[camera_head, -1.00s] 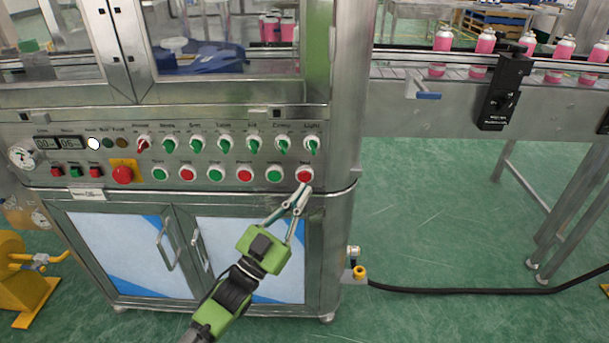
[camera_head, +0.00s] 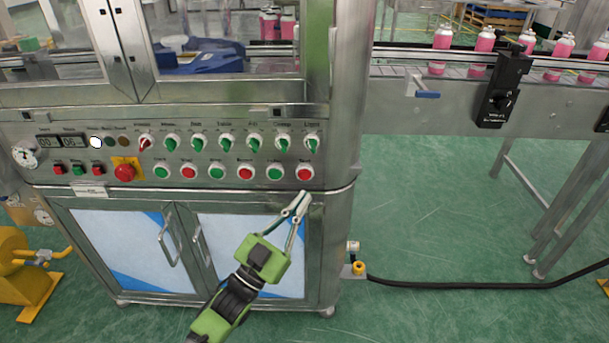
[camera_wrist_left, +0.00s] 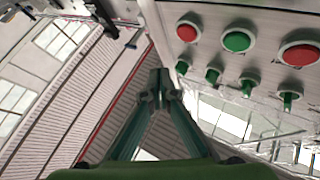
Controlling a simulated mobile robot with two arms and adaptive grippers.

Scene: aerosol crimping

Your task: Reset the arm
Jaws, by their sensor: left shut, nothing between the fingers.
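My left gripper (camera_head: 301,200) is green with slim grey fingers. Its fingertips are together with nothing between them. In the head view it shows just below the rightmost red push button (camera_head: 304,174) of the machine's control panel (camera_head: 225,190), in front of the upper right of the cabinet door. The fingertips look apart from the button. In the left wrist view the shut fingertips (camera_wrist_left: 160,88) point up, and red and green buttons (camera_wrist_left: 237,41) show to their right. My right gripper is not in view.
A row of green-handled selector switches (camera_head: 226,142) runs above the buttons, with a red emergency stop (camera_head: 124,172) at left. A conveyor (camera_head: 440,112) with several pink cans (camera_head: 441,40) extends to the right. A black cable (camera_head: 450,287) lies on the open green floor.

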